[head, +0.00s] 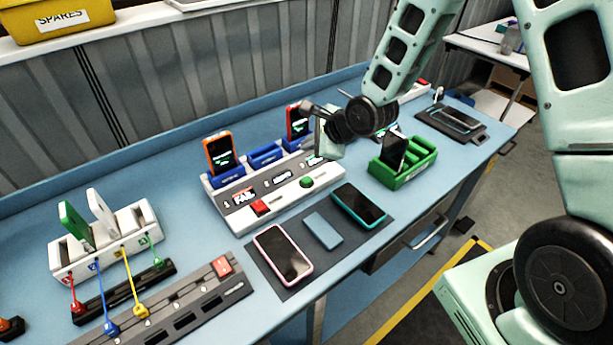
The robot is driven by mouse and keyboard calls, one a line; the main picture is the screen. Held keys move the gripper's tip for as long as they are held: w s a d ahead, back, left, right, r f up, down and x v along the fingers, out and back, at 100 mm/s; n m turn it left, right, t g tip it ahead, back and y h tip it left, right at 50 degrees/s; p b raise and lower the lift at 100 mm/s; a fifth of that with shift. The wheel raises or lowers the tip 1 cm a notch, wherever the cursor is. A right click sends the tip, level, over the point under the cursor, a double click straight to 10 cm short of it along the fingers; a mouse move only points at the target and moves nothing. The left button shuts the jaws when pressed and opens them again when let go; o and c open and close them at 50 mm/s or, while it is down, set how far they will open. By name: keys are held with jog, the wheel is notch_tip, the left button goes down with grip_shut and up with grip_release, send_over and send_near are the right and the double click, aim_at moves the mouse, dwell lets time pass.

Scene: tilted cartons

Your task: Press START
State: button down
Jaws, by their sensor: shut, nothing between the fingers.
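A white and grey test panel (233,217) stands in the middle of the blue bench, with a green button (307,181) at its front right and a red button (260,208) at its front left. No START lettering is legible on it. A small display (243,196) on the panel seems to read FAIL. Blue cradles behind the panel hold an orange phone (219,152) and a red phone (297,121). My gripper (318,152) is shut and empty above the panel's right end, behind the green button and apart from it. It hides part of the panel's right side.
A dark mat (294,248) in front holds a pink phone (283,253), a blue-grey pad (323,230) and a teal phone (359,204). A green rack (414,172) with a phone stands right. A white cable stand (63,259) and grey strip (190,300) lie left.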

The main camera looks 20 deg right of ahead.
jog(key=shift+w+d+m, duration=0.2)
jog(key=shift+m, duration=0.2)
jog(key=shift+f, duration=0.1)
jog(key=b, duration=0.8)
send_over(310, 181)
notch_tip(310, 181, down, 8)
jog(key=shift+f, duration=0.35)
dwell(1.3)
jog(key=shift+f, duration=0.4)
jog(key=shift+f+b, duration=0.35)
jog(key=shift+f, duration=0.2)
dwell(0.6)
jog(key=shift+r, duration=0.15)
jog(key=shift+r+p, duration=0.8)
jog(key=shift+p, duration=0.1)
